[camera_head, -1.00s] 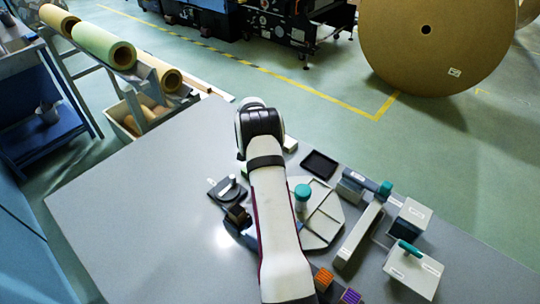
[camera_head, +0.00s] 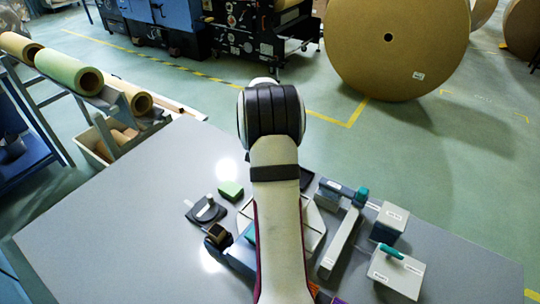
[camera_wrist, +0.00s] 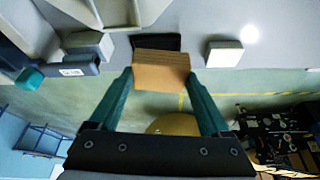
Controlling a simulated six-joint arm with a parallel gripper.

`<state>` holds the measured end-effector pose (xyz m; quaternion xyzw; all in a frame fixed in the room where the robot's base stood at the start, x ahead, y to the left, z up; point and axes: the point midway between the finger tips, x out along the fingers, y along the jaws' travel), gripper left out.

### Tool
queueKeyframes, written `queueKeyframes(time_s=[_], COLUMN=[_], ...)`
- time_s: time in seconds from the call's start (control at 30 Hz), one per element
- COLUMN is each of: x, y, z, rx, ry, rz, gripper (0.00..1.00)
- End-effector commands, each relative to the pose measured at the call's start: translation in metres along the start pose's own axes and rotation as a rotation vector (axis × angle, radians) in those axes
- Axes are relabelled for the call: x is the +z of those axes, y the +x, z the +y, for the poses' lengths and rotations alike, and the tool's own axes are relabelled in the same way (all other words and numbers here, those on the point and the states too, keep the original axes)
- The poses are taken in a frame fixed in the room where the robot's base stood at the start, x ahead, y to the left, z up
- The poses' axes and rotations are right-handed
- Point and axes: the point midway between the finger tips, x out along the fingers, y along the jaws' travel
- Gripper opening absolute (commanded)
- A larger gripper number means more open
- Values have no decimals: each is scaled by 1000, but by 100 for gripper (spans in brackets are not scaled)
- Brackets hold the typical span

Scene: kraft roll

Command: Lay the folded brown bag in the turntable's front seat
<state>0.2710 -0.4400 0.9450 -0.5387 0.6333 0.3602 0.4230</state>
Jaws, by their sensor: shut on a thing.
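The folded brown bag (camera_wrist: 161,70) shows in the wrist view as a tan, layered packet. My gripper (camera_wrist: 160,76) has its two teal fingers shut on the bag's sides and holds it clear of the table. The turntable (camera_head: 314,222) is a pale grey disc with raised dividers in the head view. My arm covers much of it, so I cannot tell which seats are free. Part of what looks like the turntable (camera_wrist: 118,12) shows at the top of the wrist view. My gripper and the bag are hidden behind my arm in the head view.
A green block (camera_head: 230,190), a dark stand (camera_head: 206,210) and a dark holder (camera_head: 218,236) stand left of the turntable. A long grey bar (camera_head: 339,243) and grey boxes (camera_head: 397,270) stand right. A dark flat pad (camera_wrist: 157,42) lies behind the bag. The table's left is clear.

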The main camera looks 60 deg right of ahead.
Motion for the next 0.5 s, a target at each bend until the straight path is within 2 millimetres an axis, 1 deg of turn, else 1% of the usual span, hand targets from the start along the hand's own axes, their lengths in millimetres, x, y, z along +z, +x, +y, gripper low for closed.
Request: queueKeyframes(time_s=[0.07, 0.17, 0.2, 0.3, 0.4, 0.5], x=[4, 12, 16, 25, 32, 36], y=[3, 7, 7, 5, 3, 1], z=[11, 30, 39, 56, 66, 71], rx=[71, 203, 264, 398, 484, 529], ry=[165, 484, 629, 956, 1166, 1274], rz=[0, 2, 1, 2, 1, 0], gripper=[20, 20, 20, 20, 20, 20])
